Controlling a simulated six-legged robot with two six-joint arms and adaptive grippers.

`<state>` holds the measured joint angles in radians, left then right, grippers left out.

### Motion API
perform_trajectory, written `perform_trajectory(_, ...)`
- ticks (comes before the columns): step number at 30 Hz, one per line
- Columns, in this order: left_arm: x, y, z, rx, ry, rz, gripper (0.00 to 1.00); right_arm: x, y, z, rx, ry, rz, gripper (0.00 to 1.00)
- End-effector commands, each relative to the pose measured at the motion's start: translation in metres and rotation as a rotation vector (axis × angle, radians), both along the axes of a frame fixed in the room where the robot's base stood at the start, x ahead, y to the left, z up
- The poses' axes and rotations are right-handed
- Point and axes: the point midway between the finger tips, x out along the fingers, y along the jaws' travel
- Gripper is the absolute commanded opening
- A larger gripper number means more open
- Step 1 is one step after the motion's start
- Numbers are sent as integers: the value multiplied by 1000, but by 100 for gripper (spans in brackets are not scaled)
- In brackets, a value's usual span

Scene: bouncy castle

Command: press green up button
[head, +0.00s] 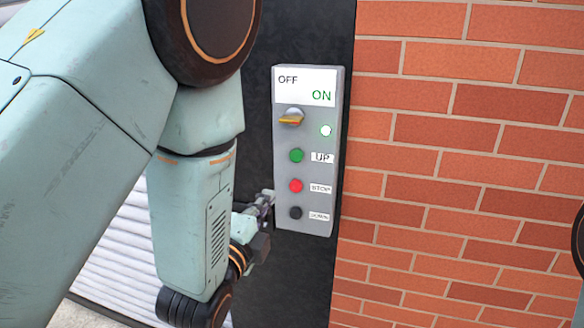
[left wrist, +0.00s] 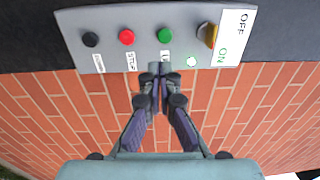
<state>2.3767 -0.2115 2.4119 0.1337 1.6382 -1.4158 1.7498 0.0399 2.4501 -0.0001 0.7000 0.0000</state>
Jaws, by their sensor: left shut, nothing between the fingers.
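A grey control box (head: 314,207) hangs on a dark panel beside the brick wall. Its green button (head: 297,155) is labelled UP; below it are a red STOP button (head: 296,185) and a black button (head: 295,213). A rotary switch (head: 291,118) and a lit indicator (head: 326,130) are above. My left gripper (head: 268,196) is at the left side of the box, near its lower part. In the left wrist view the green button (left wrist: 165,35) is just beyond the shut fingertips (left wrist: 155,70); I see no clear contact. My right gripper is not in view.
The brick wall (head: 450,150) fills the right side of the head view. The dark panel (head: 310,40) lies behind the box. A white ribbed surface (head: 115,260) is at the lower left. Space in front of the brick wall looks clear.

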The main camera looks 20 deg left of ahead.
Motion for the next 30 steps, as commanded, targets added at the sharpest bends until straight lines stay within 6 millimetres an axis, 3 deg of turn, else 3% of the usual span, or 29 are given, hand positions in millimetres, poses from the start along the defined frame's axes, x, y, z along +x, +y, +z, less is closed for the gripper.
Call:
perform_trajectory(11,5,-1,0,-2,1,-2,0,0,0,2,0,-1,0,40)
perform_trajectory(30,104,-4,5,-3,1,-3,0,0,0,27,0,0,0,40)
